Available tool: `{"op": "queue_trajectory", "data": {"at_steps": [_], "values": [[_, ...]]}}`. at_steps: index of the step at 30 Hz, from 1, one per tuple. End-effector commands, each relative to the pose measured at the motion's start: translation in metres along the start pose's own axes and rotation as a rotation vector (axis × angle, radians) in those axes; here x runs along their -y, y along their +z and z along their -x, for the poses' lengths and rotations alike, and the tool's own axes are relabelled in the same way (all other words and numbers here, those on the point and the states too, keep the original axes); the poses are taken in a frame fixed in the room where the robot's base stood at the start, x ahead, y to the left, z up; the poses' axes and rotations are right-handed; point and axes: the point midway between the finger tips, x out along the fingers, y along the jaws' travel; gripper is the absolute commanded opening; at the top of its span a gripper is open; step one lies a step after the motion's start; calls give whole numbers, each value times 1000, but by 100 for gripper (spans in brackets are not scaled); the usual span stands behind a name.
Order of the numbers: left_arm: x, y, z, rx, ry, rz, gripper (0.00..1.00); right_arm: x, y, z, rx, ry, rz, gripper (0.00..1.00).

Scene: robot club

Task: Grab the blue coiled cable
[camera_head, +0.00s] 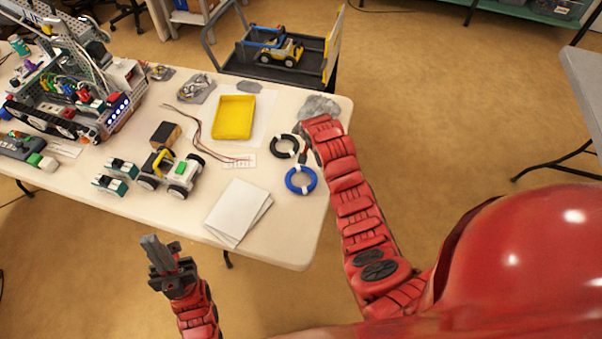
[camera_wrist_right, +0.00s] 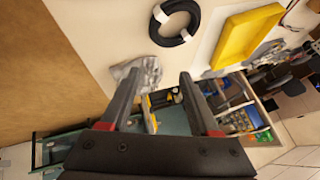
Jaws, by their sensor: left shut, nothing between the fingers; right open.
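The blue coiled cable (camera_head: 290,184) lies flat as a ring near the right end of the white table, with white bands on it. It does not show in the right wrist view. My right gripper (camera_head: 306,153) is above the table's right end, between the black coil and the table edge, just beyond the blue cable; the right arm partly hides it. In the wrist view the right gripper (camera_wrist_right: 160,73) is open, with nothing between its fingers. My left gripper (camera_head: 154,243) is shut and empty, in front of the table's near edge.
A black coiled cable (camera_head: 275,144) lies just beyond the blue one; it also shows in the wrist view (camera_wrist_right: 164,35). Nearby are a grey crumpled bag (camera_head: 320,104), a yellow tray (camera_head: 233,118), white papers (camera_head: 236,212) and a small wheeled robot (camera_head: 182,178).

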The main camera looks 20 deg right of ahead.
Motion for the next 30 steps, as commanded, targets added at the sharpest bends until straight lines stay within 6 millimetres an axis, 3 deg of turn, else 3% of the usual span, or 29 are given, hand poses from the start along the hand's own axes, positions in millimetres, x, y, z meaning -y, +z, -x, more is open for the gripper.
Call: {"op": "queue_trajectory", "data": {"at_steps": [1,9,13,17,27,30], "values": [[1,-2,-12,0,0,0,0,-1,-2,17,77,63,-39,62],[2,-5,-29,0,0,0,0,-29,30,90,425,375,-202,62],[1,-5,-28,0,0,0,0,-35,39,104,484,434,-228,62],[1,-2,-12,0,0,0,0,-44,52,91,500,447,-234,62],[-3,9,52,0,0,0,0,-71,91,29,496,445,-233,62],[-3,10,58,1,0,0,0,-75,96,20,496,445,-232,62]]}}
